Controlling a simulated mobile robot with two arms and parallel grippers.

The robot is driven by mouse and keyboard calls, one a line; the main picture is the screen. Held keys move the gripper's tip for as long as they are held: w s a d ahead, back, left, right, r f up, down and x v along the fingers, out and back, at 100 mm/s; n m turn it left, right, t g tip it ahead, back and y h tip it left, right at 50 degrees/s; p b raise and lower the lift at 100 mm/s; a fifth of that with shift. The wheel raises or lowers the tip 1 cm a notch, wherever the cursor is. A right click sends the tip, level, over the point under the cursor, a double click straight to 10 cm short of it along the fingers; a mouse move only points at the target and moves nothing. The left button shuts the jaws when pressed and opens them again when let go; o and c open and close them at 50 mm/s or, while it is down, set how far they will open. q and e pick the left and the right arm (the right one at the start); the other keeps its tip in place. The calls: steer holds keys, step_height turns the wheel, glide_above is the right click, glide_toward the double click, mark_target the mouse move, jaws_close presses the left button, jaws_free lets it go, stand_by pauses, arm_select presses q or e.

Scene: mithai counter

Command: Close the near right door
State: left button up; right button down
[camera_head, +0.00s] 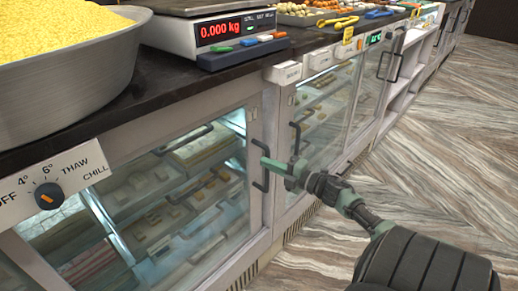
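The near display counter has glass doors in pale frames. A large glass door (150,205) fills the lower left, with a dark bar handle (258,182) at its right edge. To its right is another glass door (322,104) with a dark handle (296,138) at its left edge. Both look about flush with the front; a small gap cannot be ruled out. My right gripper (279,166), green, is at these two handles, its tip overlapping the nearer handle; contact is unclear. Its finger opening cannot be made out. My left gripper is not in view.
On the dark countertop stand a metal bowl of yellow sweets (70,45) and a scale (220,32) reading 0.000 kg. A temperature knob (47,196) is at the left. Yellow tongs (338,21) lie farther back. The wood-patterned floor (440,150) at right is clear.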

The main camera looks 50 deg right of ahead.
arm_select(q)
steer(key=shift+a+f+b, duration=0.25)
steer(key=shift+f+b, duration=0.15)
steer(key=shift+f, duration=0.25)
arm_select(e)
steer(key=d, duration=0.3)
steer(key=shift+w+r, duration=0.1)
steer(key=shift+r, duration=0.1)
steer(key=shift+d, duration=0.1)
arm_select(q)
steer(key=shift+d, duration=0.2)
